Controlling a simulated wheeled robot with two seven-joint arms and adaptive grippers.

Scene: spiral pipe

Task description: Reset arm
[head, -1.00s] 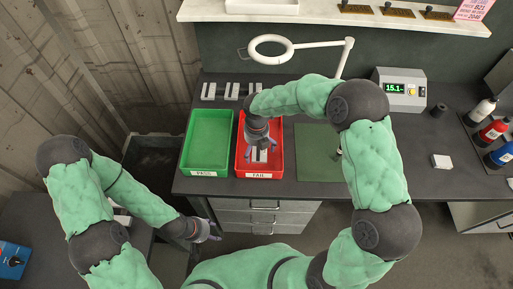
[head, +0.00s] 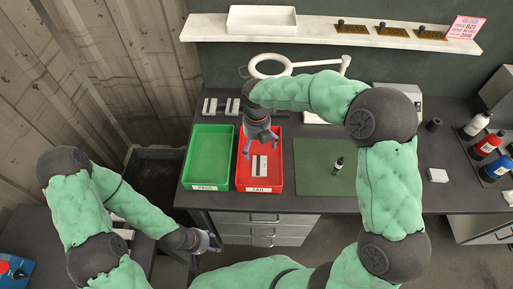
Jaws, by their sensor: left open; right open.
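My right gripper (head: 261,142) is open and empty above the back part of the red tray (head: 273,184), which is labelled FAIL. Light metal parts (head: 259,165) lie in the red tray, just in front of the gripper and apart from it. My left gripper (head: 212,242) is open and low at the left, in front of the bench and away from the trays. A green tray (head: 206,160), labelled PASS, stands left of the red tray and is empty.
Several metal parts (head: 222,107) lie behind the green tray. A ring lamp (head: 268,65) stands behind my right arm. A green mat (head: 318,170) with a small dark tool (head: 338,166) lies right of the trays. Bottles (head: 487,145) stand at the far right. A shelf (head: 313,28) runs along the back.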

